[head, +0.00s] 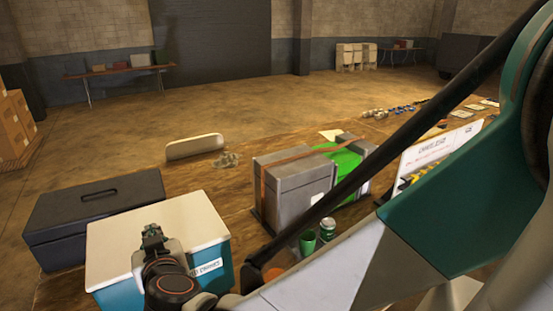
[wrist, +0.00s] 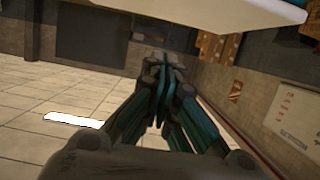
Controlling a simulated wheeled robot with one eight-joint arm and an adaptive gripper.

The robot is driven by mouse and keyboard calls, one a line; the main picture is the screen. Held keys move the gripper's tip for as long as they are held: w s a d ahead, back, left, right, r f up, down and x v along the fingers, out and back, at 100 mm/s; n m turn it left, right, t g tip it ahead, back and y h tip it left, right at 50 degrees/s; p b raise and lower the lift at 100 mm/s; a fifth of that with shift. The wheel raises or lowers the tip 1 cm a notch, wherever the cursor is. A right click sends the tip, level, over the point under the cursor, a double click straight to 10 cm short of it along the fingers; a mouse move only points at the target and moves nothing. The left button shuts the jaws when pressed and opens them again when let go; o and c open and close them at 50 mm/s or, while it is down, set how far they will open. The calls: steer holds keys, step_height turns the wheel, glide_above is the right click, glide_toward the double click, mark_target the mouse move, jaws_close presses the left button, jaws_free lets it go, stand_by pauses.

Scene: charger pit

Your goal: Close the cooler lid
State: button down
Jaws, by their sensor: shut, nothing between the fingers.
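The cooler (head: 222,262) is a teal box with a white lid (head: 185,228) and a label on its side, at the lower left of the head view. The lid lies across the top of the box and looks flat or nearly so; I cannot tell if a gap remains at the front. My gripper (head: 152,232) is shut and empty. It appears over the lid in the head view; contact cannot be made out. In the wrist view the shut fingers (wrist: 163,62) point away from the camera, and a white slab edge, likely the lid (wrist: 215,12), spans the top.
A dark closed case (head: 85,208) stands just left of the cooler. A grey strapped box (head: 290,185), a green box (head: 347,160) and a green cup (head: 307,242) with a can (head: 327,229) are to the right. Open floor lies behind.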

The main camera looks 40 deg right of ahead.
step_height(320, 180, down, 12)
steer(key=s+b, duration=0.2)
steer(key=b, duration=0.7)
steer(key=shift+s+a, duration=0.15)
steer(key=shift+a, duration=0.05)
steer(key=shift+r, duration=0.15)
